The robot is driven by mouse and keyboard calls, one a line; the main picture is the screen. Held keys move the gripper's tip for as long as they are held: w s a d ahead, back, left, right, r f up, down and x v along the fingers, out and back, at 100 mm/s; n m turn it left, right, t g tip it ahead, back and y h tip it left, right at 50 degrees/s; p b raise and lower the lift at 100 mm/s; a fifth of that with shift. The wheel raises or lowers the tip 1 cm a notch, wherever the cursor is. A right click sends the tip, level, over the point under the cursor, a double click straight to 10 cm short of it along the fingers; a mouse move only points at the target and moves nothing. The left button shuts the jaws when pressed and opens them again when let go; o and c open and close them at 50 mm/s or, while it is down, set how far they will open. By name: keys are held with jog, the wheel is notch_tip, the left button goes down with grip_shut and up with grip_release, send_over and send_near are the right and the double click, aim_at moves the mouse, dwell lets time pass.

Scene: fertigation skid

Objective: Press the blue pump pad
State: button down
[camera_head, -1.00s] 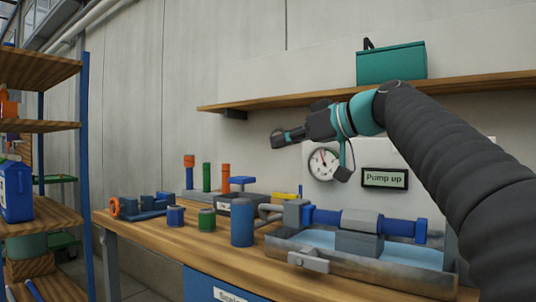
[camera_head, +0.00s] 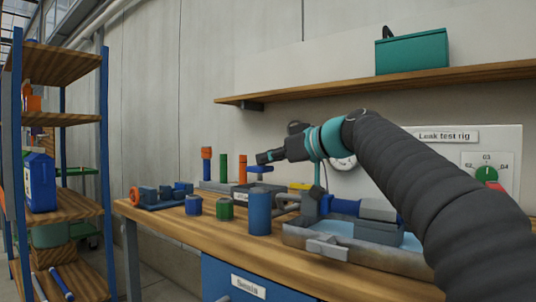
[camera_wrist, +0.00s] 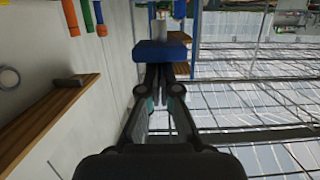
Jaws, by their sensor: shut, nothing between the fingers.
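The blue pump pad (camera_head: 260,169) is a flat blue piece on a stem at the back of the wooden bench, partly hidden by my gripper in the head view. In the wrist view the pad (camera_wrist: 176,50) is a blue block straight ahead of the fingertips, with its pale stem beyond it. My gripper (camera_head: 263,158) is shut and empty, with its tips just above the pad. The closed fingers (camera_wrist: 160,70) also show in the wrist view, pointing at the pad's face. I cannot tell whether they touch it.
Orange (camera_head: 207,165) and green (camera_head: 223,168) posts stand left of the pad. A blue cylinder (camera_head: 260,212) and a water trough (camera_head: 312,240) stand in front and to the right. A wall shelf (camera_head: 375,84) with a teal box (camera_head: 412,53) runs above my arm.

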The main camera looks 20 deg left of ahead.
notch_tip(320, 180, down, 4)
jog(key=b, duration=0.3)
jog(key=shift+r+b, duration=0.1)
jog(key=shift+b, duration=0.2)
notch_tip(320, 180, up, 5)
jog(key=p, duration=0.4)
jog(key=v, duration=1)
jog(key=shift+b, duration=0.45)
notch_tip(320, 180, up, 3)
jog(key=p, duration=0.3)
jog(key=shift+w+a, duration=0.1)
